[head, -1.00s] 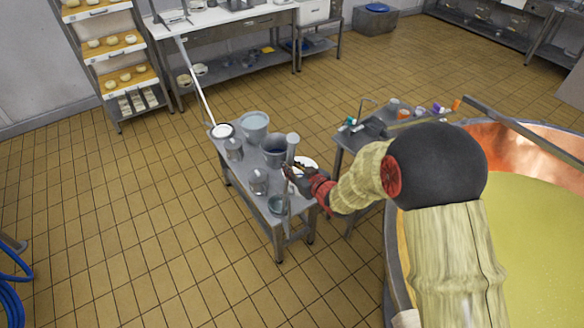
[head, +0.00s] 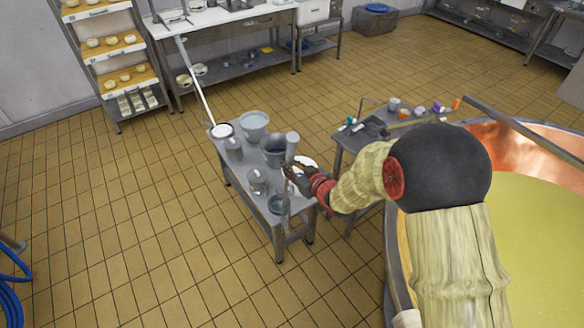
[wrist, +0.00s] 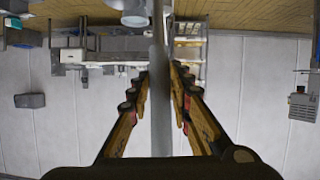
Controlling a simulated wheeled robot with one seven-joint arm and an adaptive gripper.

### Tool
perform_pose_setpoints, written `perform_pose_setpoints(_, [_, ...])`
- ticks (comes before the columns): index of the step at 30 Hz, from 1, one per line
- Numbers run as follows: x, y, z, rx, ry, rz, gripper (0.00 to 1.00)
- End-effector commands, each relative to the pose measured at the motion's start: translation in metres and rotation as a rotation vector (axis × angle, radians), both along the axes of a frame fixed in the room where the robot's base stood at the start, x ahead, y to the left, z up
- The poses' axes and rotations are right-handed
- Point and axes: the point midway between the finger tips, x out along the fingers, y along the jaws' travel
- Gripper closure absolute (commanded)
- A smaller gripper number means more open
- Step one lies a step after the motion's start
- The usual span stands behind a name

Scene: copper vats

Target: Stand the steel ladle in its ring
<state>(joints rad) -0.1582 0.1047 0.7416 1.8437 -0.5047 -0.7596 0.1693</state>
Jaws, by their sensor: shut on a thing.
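The steel ladle (head: 291,150) is a long grey piece that stands roughly upright over the near right part of the small steel table (head: 240,187). Its upper end looks wider than its shaft. My gripper (head: 290,172) is shut on the shaft, partly hiding it in the head view. In the wrist view the shaft (wrist: 160,115) runs between the two fingers of my gripper (wrist: 159,75). The lower end of the ladle is close to a small grey-green round vessel (head: 276,204) near the table's front edge; I cannot tell whether they touch. I cannot make out the ring.
Several vessels crowd the table, including a pale bucket (head: 253,126), a dark-filled pot (head: 274,151) and lidded cans (head: 257,181). A side table (head: 350,143) with small items stands right, before the copper vat (head: 530,150).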

Motion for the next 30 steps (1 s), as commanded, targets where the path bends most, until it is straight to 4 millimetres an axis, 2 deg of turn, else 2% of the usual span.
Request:
perform_pose_setpoints(3, [0.000, 0.000, 0.001, 0.001, -0.002, 0.000, 1.00])
perform_pose_setpoints(4, [0.000, 0.000, 0.001, 0.001, -0.002, 0.000, 0.79])
perform_pose_setpoints(15, [0.000, 0.000, 0.001, 0.000, 0.000, 0.000, 0.58])
perform_pose_setpoints(25, [-0.002, -0.001, 0.000, 0.000, 0.002, -0.001, 0.58])
perform_pose_setpoints(30, [-0.014, -0.009, 0.007, 0.000, 0.000, -0.002, 0.58])
